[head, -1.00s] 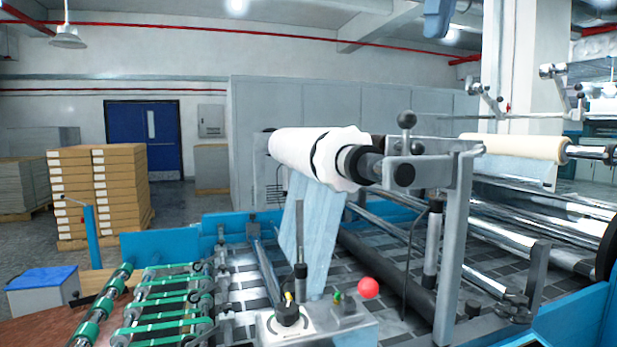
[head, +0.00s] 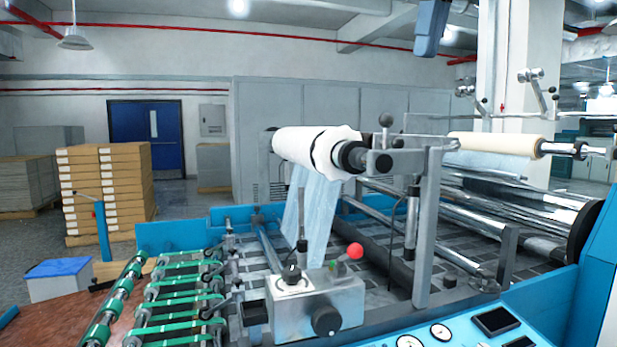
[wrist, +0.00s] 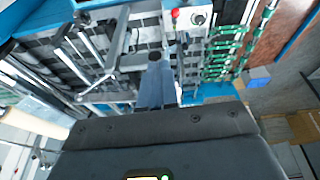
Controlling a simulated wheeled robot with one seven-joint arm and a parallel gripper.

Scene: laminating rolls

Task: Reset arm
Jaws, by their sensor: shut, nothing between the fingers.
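My gripper (wrist: 165,135) shows in the wrist view as a wide dark grey housing across the bottom, shut and empty.
The control box (head: 318,305) with a red knob (head: 355,251) stands in front. Green-belted feed rollers (head: 180,310) lie left. A cream roll (head: 495,144) is mounted at right. Stacked cartons (head: 105,190) stand behind at left. A blue-grey body (head: 431,28) hangs at top, its identity unclear.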

